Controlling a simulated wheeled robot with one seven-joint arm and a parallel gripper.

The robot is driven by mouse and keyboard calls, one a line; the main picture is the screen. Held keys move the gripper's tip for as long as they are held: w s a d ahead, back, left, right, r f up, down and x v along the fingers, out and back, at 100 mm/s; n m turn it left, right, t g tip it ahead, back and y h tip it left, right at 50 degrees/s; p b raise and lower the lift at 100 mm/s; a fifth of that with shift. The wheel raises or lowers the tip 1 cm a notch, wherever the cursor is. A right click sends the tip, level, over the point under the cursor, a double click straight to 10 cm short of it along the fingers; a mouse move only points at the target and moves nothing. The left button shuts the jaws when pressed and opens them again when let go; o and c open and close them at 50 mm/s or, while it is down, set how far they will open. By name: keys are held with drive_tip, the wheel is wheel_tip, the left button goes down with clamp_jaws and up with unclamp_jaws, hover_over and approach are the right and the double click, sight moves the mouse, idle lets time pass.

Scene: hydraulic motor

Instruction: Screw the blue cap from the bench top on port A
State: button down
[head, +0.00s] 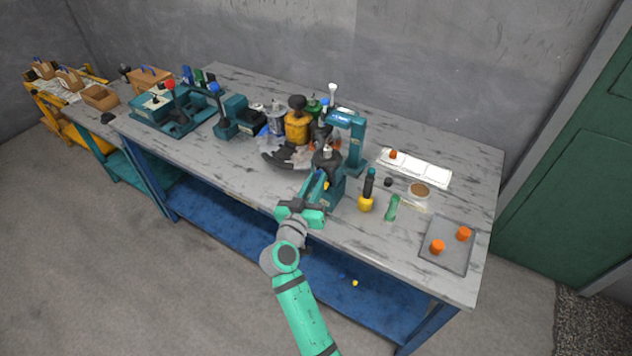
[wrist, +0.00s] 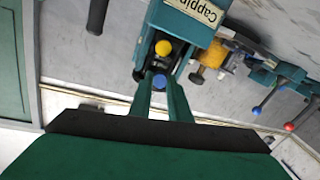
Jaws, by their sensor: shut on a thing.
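A small blue cap (wrist: 159,82) sits between the fingertips of my gripper (wrist: 160,88) in the wrist view. The gripper is shut on it. Just beyond the cap is a teal station (wrist: 178,25) with a partly visible label starting "Cappin". A yellow cap (wrist: 163,48) is seated inside it, close to the blue cap. I cannot tell whether the blue cap touches a port, and no port A marking is readable. In the head view my gripper (head: 318,186) is at the bench's front edge, at the teal station (head: 329,194). The blue cap is not clear there.
A teal press (head: 354,145) stands behind the station. A grey tray (head: 452,260) holds orange pieces. Small yellow (head: 354,282) and blue (head: 341,275) specks show low under the bench.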

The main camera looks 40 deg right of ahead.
drive_tip(key=m, duration=0.4)
drive_tip(key=shift+m, duration=0.4)
drive_tip(key=c, duration=1.9)
unclamp_jaws()
drive_tip(key=shift+o, duration=0.2)
drive_tip(key=shift+a, duration=0.15)
drive_tip(key=shift+n, duration=0.3)
drive_tip(key=n, duration=0.4)
drive_tip(key=shift+n, duration=0.4)
drive_tip(key=n, duration=0.5)
